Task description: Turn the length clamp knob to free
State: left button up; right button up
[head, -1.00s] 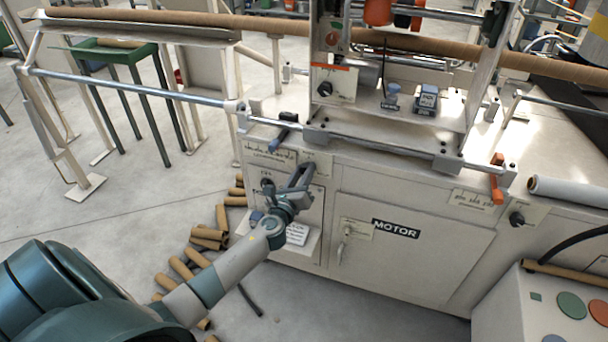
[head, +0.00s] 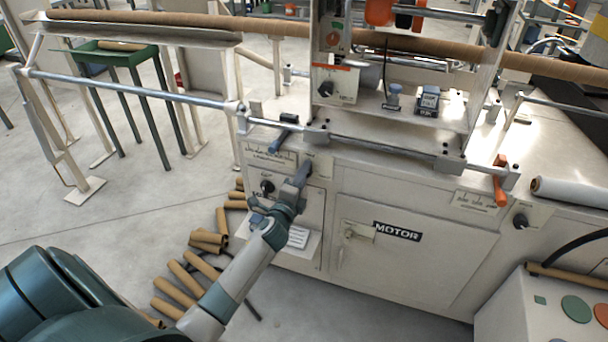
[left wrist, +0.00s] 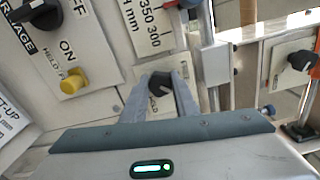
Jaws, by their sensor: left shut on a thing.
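The length clamp knob (left wrist: 160,84) is a small black knob on a pale plate, seen in the left wrist view between my fingers. A word on the plate reads HOLD, partly covered by a finger. My left gripper (left wrist: 160,90) is shut on the knob, one finger on each side. In the head view my left gripper (head: 304,170) reaches the upper front of the white machine cabinet (head: 400,265), and its fingers hide the knob there. My right gripper is in neither view.
A length scale (left wrist: 148,25) is above the held knob. A yellow knob (left wrist: 73,80) and a black knob (left wrist: 40,12) are to its left. The MOTOR label (head: 397,230) is on the cabinet door. Cardboard tubes (head: 175,285) lie on the floor beside my arm.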

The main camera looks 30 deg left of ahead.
pick_arm(q)
jog(key=n+p, duration=0.1)
jog(key=n, duration=0.7)
jog(key=shift+f+n+p, duration=0.1)
jog(key=shift+n+p, duration=0.3)
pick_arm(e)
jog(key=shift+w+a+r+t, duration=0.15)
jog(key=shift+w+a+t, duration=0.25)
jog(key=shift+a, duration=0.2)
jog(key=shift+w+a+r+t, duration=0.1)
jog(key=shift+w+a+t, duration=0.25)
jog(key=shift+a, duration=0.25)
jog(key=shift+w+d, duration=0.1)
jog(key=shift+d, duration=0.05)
pick_arm(q)
jog(key=o, duration=1.1)
jog(key=shift+c, duration=0.2)
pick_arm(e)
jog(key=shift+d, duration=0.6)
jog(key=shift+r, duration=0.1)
